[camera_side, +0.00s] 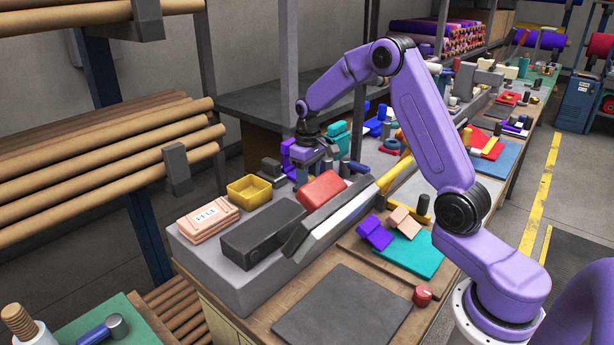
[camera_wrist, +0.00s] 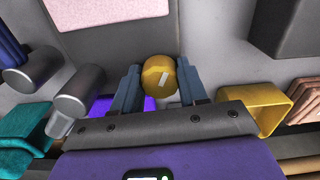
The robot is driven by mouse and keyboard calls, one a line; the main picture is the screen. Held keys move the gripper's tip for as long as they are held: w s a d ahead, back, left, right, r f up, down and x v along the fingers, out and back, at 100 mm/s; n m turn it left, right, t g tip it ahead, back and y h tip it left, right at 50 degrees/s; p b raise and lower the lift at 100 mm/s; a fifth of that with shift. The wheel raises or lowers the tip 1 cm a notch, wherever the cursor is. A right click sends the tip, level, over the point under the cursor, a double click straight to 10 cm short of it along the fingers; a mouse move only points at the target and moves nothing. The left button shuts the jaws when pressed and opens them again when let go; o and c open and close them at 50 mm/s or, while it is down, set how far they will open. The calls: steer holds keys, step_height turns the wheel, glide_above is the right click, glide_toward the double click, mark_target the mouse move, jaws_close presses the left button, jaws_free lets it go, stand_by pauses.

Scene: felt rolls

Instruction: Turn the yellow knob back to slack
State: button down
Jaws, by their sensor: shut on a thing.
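The yellow knob (camera_wrist: 158,70) shows in the wrist view as a round, faceted piece with a short white mark on its face. The mark is slanted. My gripper (camera_wrist: 158,82) has one blue-grey finger on each side of the knob and is shut on it. In the side view my gripper (camera_side: 304,168) points down at the far part of the grey bench unit. The knob cannot be made out there, hidden by the gripper and nearby things.
A yellow open tray (camera_side: 249,189) stands close by; it also shows in the wrist view (camera_wrist: 262,106). A red block (camera_side: 321,190), a long black block (camera_side: 262,234) and a pink felt stack (camera_side: 207,219) lie nearer. Dark grey cylinders (camera_wrist: 77,91) and teal pieces (camera_wrist: 22,128) crowd the other side.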

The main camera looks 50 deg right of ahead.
steer(key=n, duration=0.4)
steer(key=shift+f+n, duration=0.1)
steer(key=shift+n, duration=0.3)
steer(key=c, duration=0.8)
jaws_free()
steer(key=shift+r, duration=2.55)
